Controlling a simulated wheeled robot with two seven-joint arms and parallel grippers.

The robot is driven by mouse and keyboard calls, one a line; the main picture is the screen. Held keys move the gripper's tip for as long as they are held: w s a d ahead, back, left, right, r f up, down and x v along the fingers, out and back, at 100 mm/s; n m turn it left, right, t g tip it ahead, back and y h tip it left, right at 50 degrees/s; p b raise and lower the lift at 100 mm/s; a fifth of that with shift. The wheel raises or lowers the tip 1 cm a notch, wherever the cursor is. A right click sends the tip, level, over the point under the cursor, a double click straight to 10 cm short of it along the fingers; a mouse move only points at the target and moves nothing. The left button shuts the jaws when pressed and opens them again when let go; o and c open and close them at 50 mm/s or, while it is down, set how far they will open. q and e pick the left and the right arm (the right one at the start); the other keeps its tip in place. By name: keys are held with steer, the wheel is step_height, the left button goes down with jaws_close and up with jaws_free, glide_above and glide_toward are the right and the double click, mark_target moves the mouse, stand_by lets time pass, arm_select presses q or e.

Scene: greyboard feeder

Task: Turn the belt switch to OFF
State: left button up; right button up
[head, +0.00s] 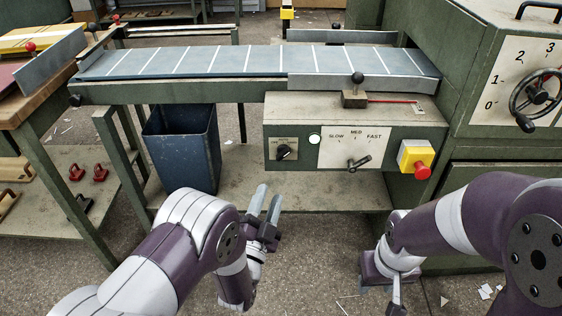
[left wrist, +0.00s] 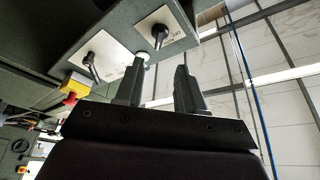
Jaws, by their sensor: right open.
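The belt switch (head: 286,152) is a black rotary knob on a small pale plate at the left of the green control box's front. Its labels are too small to read surely, and I cannot tell which one it points at. It also shows in the left wrist view (left wrist: 160,36), beyond my fingertips. My left gripper (head: 266,200) is open and empty, below and slightly left of the switch and apart from it. Its two fingers (left wrist: 160,76) stand apart in the left wrist view. My right gripper (head: 395,292) is low at the right, partly cut off, open and away from the switch.
On the same box are a white lamp (head: 314,139), a speed lever (head: 359,163) and a red stop button (head: 422,171) on a yellow housing. The conveyor belt (head: 230,62) runs above. A blue bin (head: 182,150) stands left of the box, over a lower shelf.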

mark_target(282, 158)
arm_select(q)
steer(key=b+x, duration=0.1)
steer(key=x, duration=0.3)
steer(key=b+x, duration=0.1)
steer(key=x, duration=0.4)
steer(key=shift+w+f, duration=0.15)
steer(key=shift+w, duration=0.2)
steer(key=shift+w+d+r, duration=0.2)
steer(key=shift+w+r, duration=0.05)
steer(key=shift+w, duration=0.25)
jaws_close()
